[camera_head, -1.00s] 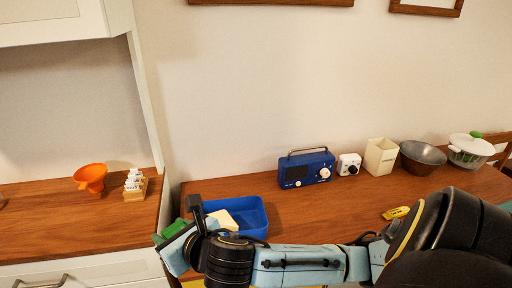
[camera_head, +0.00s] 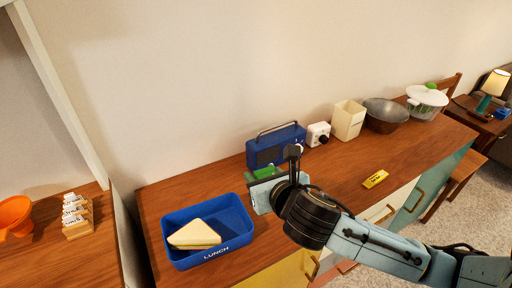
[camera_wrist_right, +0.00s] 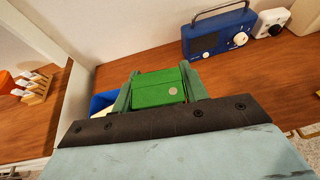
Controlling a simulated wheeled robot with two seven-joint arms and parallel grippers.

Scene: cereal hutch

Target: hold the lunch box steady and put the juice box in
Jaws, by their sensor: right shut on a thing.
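The blue lunch box (camera_head: 232,246) stands open on the wooden counter, with a sandwich (camera_head: 195,235) lying inside toward its left. In the head view my right gripper (camera_head: 262,176) is just right of the lunch box, in front of the blue radio. It is shut on the green juice box (camera_wrist_right: 158,88), which shows between its fingers in the right wrist view. In the head view the juice box is mostly hidden by the gripper. A corner of the lunch box (camera_wrist_right: 101,102) shows behind the left finger in the wrist view. My left gripper is not in view.
A yellow item (camera_head: 375,179) lies at right. The counter between it and the radio is clear.

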